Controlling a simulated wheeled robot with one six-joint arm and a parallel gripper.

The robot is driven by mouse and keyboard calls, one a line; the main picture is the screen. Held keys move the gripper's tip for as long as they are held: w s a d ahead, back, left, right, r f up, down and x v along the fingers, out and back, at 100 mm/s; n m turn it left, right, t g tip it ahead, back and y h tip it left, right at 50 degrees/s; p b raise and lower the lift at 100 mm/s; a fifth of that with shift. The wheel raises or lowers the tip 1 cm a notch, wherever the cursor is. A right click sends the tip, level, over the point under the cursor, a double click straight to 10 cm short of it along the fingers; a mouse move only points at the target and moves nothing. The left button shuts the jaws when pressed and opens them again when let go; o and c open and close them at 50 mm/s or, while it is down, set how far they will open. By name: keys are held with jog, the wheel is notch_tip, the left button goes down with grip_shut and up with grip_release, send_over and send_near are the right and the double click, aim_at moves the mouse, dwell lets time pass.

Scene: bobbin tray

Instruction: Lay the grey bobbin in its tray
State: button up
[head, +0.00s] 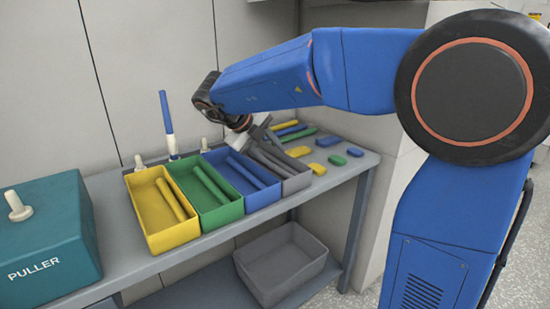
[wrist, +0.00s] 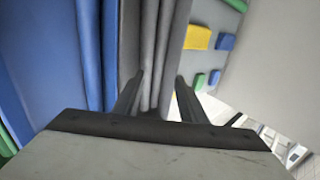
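The grey tray (head: 297,184) is the rightmost of a row of coloured trays on the bench. Grey bobbins (head: 268,163) lie lengthwise in it, side by side. My gripper (head: 258,133) is over the far part of this tray, pointing down. In the wrist view, the two dark fingers of my gripper (wrist: 160,85) stand apart, with grey bobbins (wrist: 150,50) running between and beyond them. I see no finger clearly pressed on a bobbin. My gripper hides part of the grey tray in the head view.
Yellow (head: 155,236), green (head: 208,218) and blue (head: 262,200) trays holding bobbins stand to the left. Small yellow and green blocks (head: 327,142) lie to the right. A teal PULLER box (head: 50,235) is at far left. A grey bin (head: 285,270) sits below.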

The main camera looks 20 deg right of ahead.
jog(key=v, duration=2.3)
jog(key=shift+a, duration=0.25)
dwell(0.5)
